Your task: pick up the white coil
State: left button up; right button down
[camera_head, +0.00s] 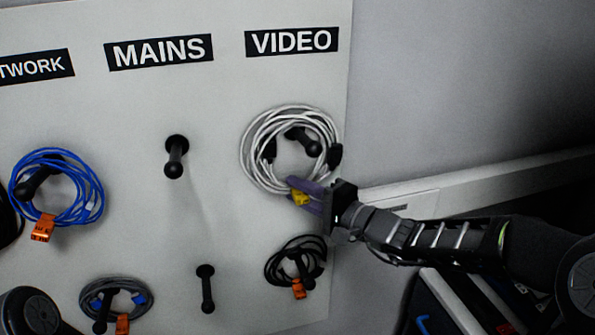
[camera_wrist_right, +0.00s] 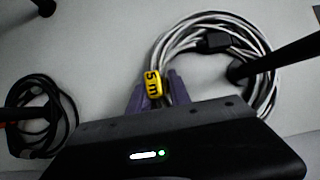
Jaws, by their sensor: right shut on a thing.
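The white coil (camera_head: 262,140) hangs around a black peg (camera_head: 303,140) under the VIDEO label on the board. It has dark connectors and a yellow tag (camera_head: 300,197) at its lower edge. My right gripper (camera_head: 305,196), with purple fingers, is shut on the coil at its bottom, by the tag. In the right wrist view the coil (camera_wrist_right: 262,95) is still around its peg, and the yellow tag (camera_wrist_right: 153,84) marked "5 m" sits between the fingers. A dark part at the lower left of the head view may be my left arm; my left gripper is not visible.
A black coil (camera_head: 279,265) hangs on a peg just below my right gripper. A blue coil (camera_head: 88,190) and a grey coil (camera_head: 88,290) hang at the left. The MAINS peg (camera_head: 176,160) and the peg below it (camera_head: 206,285) are bare. The board's right edge is close.

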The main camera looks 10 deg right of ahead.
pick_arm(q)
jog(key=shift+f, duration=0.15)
pick_arm(e)
jog(key=shift+r, duration=0.1)
jog(key=shift+s+r+b, duration=0.1)
jog(key=shift+r+b, duration=0.15)
jog(key=shift+b, duration=0.3)
jog(key=r, duration=0.2)
jog(key=r+b, duration=0.1)
jog(key=r, duration=0.1)
jog(key=s+r, duration=0.1)
jog(key=r, duration=0.1)
jog(key=shift+r+b, duration=0.15)
jog(key=shift+b, duration=0.2)
pick_arm(q)
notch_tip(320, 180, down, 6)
jog(key=b, duration=0.4)
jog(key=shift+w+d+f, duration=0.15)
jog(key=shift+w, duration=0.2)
pick_arm(e)
jog(key=s+d, duration=0.1)
jog(key=s, duration=1.7)
jog(key=shift+s+d, duration=0.15)
jog(key=shift+s, duration=0.2)
